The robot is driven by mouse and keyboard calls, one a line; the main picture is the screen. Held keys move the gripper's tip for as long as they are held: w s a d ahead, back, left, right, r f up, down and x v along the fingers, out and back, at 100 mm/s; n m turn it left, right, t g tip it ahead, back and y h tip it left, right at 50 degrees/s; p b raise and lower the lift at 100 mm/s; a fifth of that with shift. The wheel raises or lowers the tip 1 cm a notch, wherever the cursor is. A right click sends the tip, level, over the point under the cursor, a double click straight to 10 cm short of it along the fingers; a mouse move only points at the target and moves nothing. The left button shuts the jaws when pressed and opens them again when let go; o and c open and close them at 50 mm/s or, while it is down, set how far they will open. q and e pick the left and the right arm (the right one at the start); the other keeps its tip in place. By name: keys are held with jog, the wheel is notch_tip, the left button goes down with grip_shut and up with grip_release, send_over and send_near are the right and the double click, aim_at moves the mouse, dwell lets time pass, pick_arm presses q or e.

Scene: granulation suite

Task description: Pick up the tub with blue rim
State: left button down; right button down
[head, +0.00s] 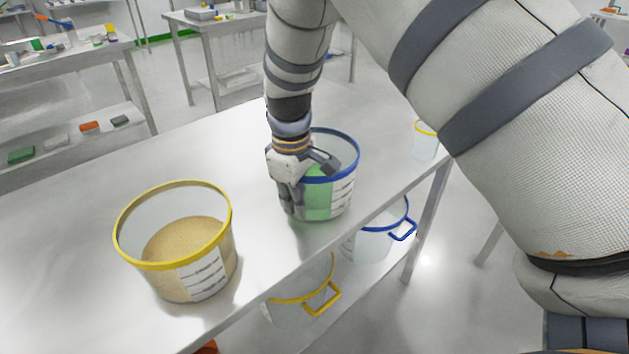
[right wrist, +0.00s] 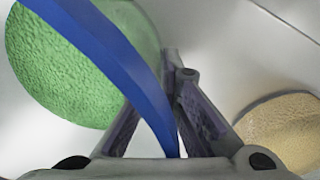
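The tub with blue rim (head: 343,199) is clear-walled, holds green granules and carries a white label. It stands upright on the steel table, in the middle of the head view. Its rim (right wrist: 112,58) and green contents fill the left of the right wrist view. My right gripper (head: 291,207) points down at the tub's left side, over the rim. In the right wrist view its fingers (right wrist: 178,75) come together at the tips with the tub's wall between them, so it looks shut on the wall. My left gripper is not in view.
A yellow-rimmed tub (head: 172,265) of tan granules stands on the table (head: 60,265) to the left. On the lower shelf are a yellow-handled container (head: 300,297) and a blue-handled one (head: 372,246).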

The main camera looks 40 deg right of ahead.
dwell(0.4)
notch_tip(320, 180, up, 10)
jog(key=shift+r+p, duration=0.1)
jog(key=shift+p, duration=0.25)
dwell(0.5)
